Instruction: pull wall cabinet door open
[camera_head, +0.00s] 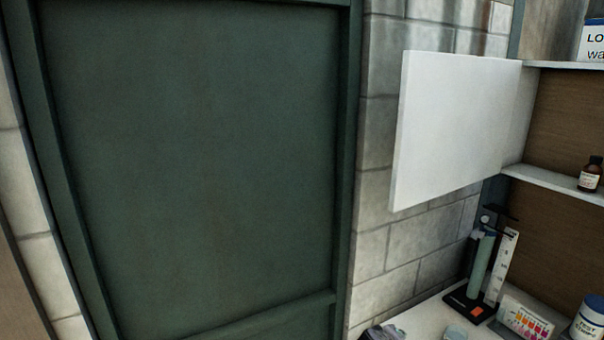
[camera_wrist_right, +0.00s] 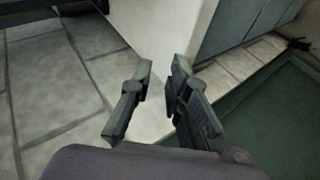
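The white wall cabinet door (camera_head: 455,125) stands swung out to the left of the cabinet, with its broad face showing in the head view. The cabinet's inside is exposed, with a brown back (camera_head: 565,110) and white shelves (camera_head: 560,182). No handle can be made out. My right gripper (camera_wrist_right: 162,72) shows only in its wrist view; its two fingers are apart with nothing between them. A pale surface (camera_wrist_right: 170,30) lies beyond the fingertips; I cannot tell whether it is the door or whether they touch. My left gripper is in neither view.
A large dark green door (camera_head: 190,160) fills the left of the head view, beside a block wall (camera_head: 385,240). A small brown bottle (camera_head: 591,175) stands on the shelf. Below, a white counter (camera_head: 415,318) holds a test stand (camera_head: 484,265), a colour chart (camera_head: 525,320) and a jar (camera_head: 590,318).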

